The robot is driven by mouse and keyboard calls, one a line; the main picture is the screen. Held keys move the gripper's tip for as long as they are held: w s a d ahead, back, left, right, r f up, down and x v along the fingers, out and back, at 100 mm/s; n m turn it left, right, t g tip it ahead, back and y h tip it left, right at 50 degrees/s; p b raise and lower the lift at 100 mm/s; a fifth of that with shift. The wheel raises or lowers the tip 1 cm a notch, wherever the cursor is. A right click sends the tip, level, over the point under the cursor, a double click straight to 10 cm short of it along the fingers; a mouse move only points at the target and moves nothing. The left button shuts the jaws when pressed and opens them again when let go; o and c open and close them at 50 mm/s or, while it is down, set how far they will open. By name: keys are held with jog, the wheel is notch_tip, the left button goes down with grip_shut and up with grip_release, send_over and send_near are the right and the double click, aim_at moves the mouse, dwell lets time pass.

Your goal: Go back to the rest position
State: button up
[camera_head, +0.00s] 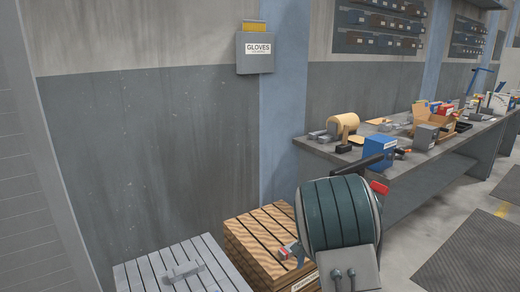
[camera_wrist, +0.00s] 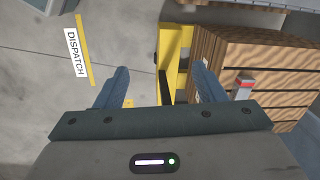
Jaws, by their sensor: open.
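My gripper (camera_wrist: 161,68) shows in the wrist view with its two blue-grey fingers spread apart. Nothing is held between them. Beyond the fingers are the grey floor, a yellow object (camera_wrist: 176,42) and the side of a wooden slatted crate (camera_wrist: 260,65). The right finger overlaps the crate in the picture; I cannot tell the distance. In the head view the wooden crate (camera_head: 262,232) stands at the lower middle, partly hidden by a dark green ribbed cylinder and a grey housing that look like my arm.
A grey slatted crate top (camera_head: 215,270) with a metal part (camera_head: 183,271) lies left of the wooden crate. A long workbench (camera_head: 392,178) with boxes and tools runs along the right wall. A glove box (camera_head: 256,52) hangs on the wall. The floor by the DISPATCH label (camera_wrist: 73,52) looks clear.

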jog(key=s+r+n+t+p, duration=0.1)
jog(key=s+r+n+p, duration=0.3)
jog(key=s+r+p, duration=0.4)
jog(key=s+r+n+t+h+p, duration=0.1)
jog(key=s+r+n+p, duration=0.4)
jog(key=s+r, duration=1.4)
notch_tip(320, 180, up, 4)
jog(key=p, duration=0.3)
jog(key=shift+s+a+t, duration=0.15)
jog(key=shift+t, duration=0.15)
